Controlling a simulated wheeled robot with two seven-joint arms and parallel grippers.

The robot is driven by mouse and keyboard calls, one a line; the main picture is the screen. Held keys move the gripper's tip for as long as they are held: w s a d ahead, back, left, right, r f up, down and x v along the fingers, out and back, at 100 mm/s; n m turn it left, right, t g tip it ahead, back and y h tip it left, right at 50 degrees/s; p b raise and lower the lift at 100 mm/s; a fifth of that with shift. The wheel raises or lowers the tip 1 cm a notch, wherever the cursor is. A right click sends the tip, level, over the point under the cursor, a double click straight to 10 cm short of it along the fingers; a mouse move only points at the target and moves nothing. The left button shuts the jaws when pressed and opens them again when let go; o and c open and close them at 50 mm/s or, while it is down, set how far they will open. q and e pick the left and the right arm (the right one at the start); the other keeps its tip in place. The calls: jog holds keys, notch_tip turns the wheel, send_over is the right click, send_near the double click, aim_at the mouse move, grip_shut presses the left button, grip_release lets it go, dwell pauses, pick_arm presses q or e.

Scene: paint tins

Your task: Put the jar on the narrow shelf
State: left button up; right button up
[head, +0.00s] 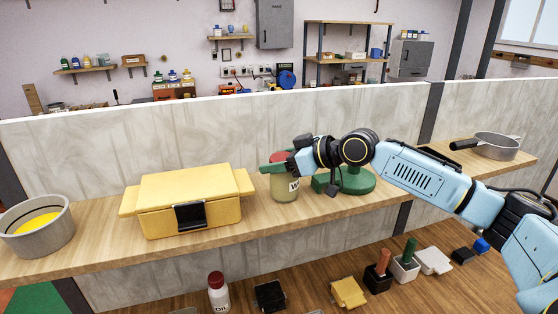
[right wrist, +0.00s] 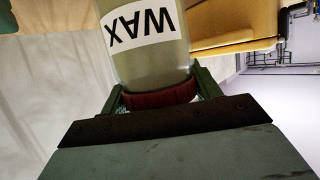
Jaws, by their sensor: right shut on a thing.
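The jar (head: 286,188) is pale olive with a red lid and a white label, which reads WAX in the right wrist view (right wrist: 150,50). It is upright over the narrow wooden shelf (head: 95,236), just right of a yellow toolbox. Its base is at or very near the shelf top; I cannot tell if it touches. My right gripper (head: 278,168) reaches in from the right and is shut on the jar at its lid. Its green fingers sit on both sides of the red lid in the right wrist view (right wrist: 158,98). My left gripper is not in view.
The yellow toolbox (head: 185,190) stands close left of the jar, and a green round object (head: 357,181) close right, partly behind my arm. A grey pot (head: 37,228) is at far left, a pan (head: 497,146) at far right. A marbled panel (head: 100,150) rises behind the shelf.

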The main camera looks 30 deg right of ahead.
jog(key=o, duration=1.1)
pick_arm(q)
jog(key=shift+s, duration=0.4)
pick_arm(e)
jog(key=shift+s+d+r, duration=0.1)
pick_arm(q)
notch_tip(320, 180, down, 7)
jog(key=b, duration=0.7)
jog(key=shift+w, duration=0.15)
pick_arm(e)
jog(key=shift+v, duration=5.9)
